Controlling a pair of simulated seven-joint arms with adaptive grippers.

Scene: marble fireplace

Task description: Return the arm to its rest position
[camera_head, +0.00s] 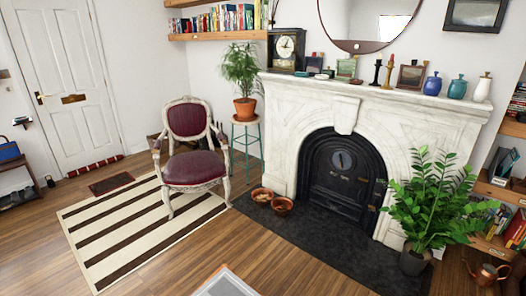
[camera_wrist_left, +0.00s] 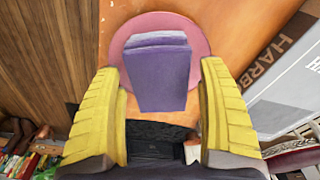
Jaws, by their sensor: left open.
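My left gripper (camera_wrist_left: 160,70) shows in the left wrist view, with its two yellow ridged fingers spread wide apart. A purple block-like thing (camera_wrist_left: 162,78) shows between the fingers, with a visible gap on each side. Behind it is a round pink disc (camera_wrist_left: 122,43) on an orange surface (camera_wrist_left: 85,50). I cannot tell how far the purple thing is from the fingertips. Neither arm nor gripper shows in the head view. My right gripper is in neither view.
In the head view, a red chair (camera_head: 194,170) stands by a striped rug (camera_head: 85,212). A marble fireplace (camera_head: 290,100), a plant on a stool (camera_head: 241,70) and a large potted plant (camera_head: 430,205) stand ahead. Wooden floor (camera_head: 185,250) is open. A grey lettered thing (camera_wrist_left: 275,85) lies right in the wrist view.

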